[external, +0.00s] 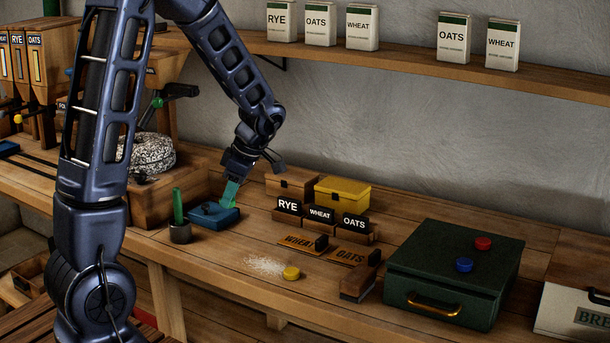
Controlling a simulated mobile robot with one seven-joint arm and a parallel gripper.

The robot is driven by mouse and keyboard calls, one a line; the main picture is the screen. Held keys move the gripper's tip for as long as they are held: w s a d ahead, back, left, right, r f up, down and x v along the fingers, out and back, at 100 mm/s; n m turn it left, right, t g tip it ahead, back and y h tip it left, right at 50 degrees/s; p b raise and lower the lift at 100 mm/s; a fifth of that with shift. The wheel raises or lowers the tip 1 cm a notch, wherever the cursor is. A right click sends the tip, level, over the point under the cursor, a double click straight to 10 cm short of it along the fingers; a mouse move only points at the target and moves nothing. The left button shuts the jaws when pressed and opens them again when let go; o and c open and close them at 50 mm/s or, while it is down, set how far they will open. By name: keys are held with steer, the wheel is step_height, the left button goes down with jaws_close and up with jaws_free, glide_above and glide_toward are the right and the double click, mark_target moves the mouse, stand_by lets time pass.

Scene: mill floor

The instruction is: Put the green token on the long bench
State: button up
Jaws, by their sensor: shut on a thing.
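My gripper (231,191) is shut, pointing down over the small blue box on the long bench (215,258). At its fingertips is a small bit of bright green, the green token (228,206), mostly hidden by the fingers. The token is at the top of the blue box (206,219); I cannot tell whether it touches the box. A yellow token (291,272) lies on the bench beside pale scattered grain. A red token (483,243) and a blue token (464,265) lie on a dark green box.
The dark green box (437,297) stands at the right. A cup with a green stick (180,234) is left of the blue box. A yellow box (342,194), labelled card holders (319,216) and a brush-like block (358,281) stand rightward. The bench front between cup and yellow token is clear.

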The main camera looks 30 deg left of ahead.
step_height(320, 180, down, 15)
steer(key=shift+r, duration=0.15)
stand_by(0.4)
steer(key=o, duration=0.9)
steer(key=shift+o, duration=0.2)
steer(key=v, duration=1.2)
step_height(320, 180, up, 15)
steer(key=m+t+h, duration=0.3)
steer(key=m, duration=0.8)
glide_above(229, 261)
steer(key=s+d, duration=0.6)
steer(key=s, duration=0.3)
steer(key=s+d+r+m+t, duration=0.1)
steer(key=s+r+m, duration=0.2)
steer(key=s+m, duration=0.2)
steer(key=s+r+m+t+h, duration=0.1)
steer(key=s+r+m, duration=0.3)
steer(key=s, duration=0.5)
steer(key=shift+d+r+m+t, duration=0.35)
steer(key=shift+m+t, duration=0.35)
steer(key=shift+m, duration=0.6)
